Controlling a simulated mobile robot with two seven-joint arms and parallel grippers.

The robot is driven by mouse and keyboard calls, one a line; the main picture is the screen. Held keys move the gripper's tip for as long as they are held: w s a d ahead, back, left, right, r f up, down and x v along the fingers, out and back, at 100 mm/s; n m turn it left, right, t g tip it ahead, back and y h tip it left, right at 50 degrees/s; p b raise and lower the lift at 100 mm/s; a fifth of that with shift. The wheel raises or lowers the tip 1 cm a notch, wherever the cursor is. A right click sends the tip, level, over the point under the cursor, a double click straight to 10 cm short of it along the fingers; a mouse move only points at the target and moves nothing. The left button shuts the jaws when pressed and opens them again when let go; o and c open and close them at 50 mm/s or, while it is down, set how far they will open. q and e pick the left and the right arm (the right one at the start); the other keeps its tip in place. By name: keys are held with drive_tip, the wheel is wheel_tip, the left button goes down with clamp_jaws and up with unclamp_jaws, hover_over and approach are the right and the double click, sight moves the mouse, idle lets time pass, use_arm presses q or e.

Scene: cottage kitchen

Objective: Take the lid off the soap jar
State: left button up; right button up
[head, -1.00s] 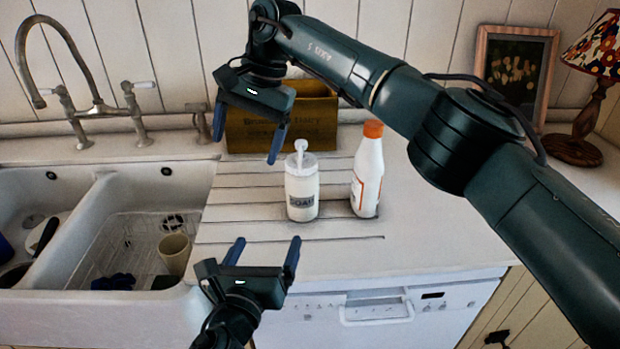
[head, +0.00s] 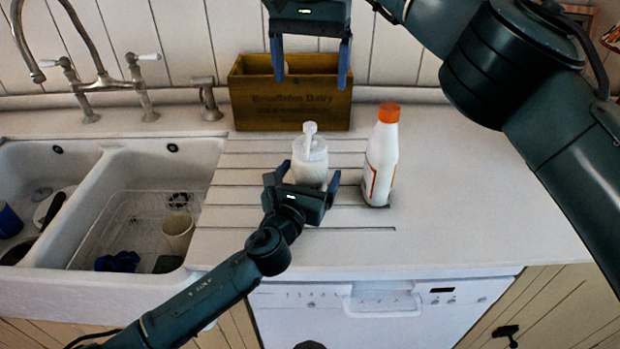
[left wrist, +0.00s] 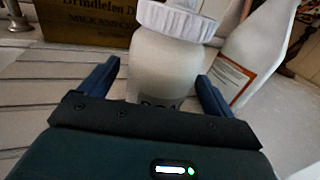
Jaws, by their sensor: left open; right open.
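The soap jar (head: 309,170) stands upright on the grooved drainboard, with its white pump lid (head: 310,147) on top. In the left wrist view the jar body (left wrist: 165,68) and the ribbed rim of the lid (left wrist: 176,20) show close up. My left gripper (head: 307,176) is open, its fingers on either side of the jar's body, below the lid; it also shows in the left wrist view (left wrist: 160,82). The lower jar is hidden by this gripper in the head view.
A white bottle with an orange cap (head: 382,155) stands close to the right of the jar. A wooden crate (head: 290,104) is behind. The double sink (head: 105,190) with a cup (head: 178,230) is at left. The counter at right (head: 470,190) is clear.

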use_arm(q)
drive_tip(key=shift+x, duration=1.1)
drive_tip(key=shift+c, duration=0.4)
